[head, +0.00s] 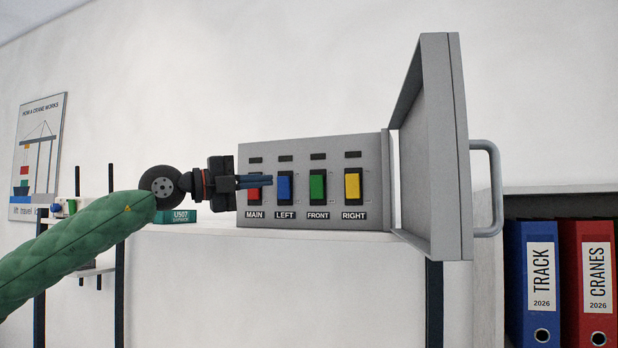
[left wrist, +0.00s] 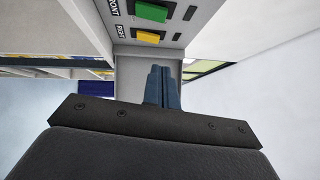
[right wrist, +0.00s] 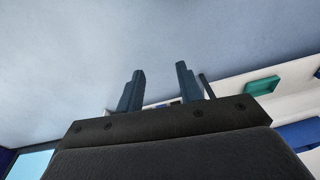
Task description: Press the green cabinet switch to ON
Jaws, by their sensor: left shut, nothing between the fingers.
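The grey switch cabinet (head: 262,216) has its door (head: 437,150) swung open to the right. It carries a red MAIN, a blue LEFT, a green FRONT (head: 317,187) and a yellow RIGHT switch. The green switch also shows at the top of the left wrist view (left wrist: 152,12). I cannot tell which way its rocker is tipped. My left gripper (head: 270,181) is shut and empty, its fingers crossing in front of the red and blue switches, left of the green one. My right gripper (right wrist: 160,88) shows only in its wrist view, open and empty.
The yellow switch (head: 352,187) sits right of the green one, near the open door and its handle (head: 487,188). A teal box (head: 178,216) lies left of the cabinet. Blue and red binders (head: 587,275) stand on a shelf at the right.

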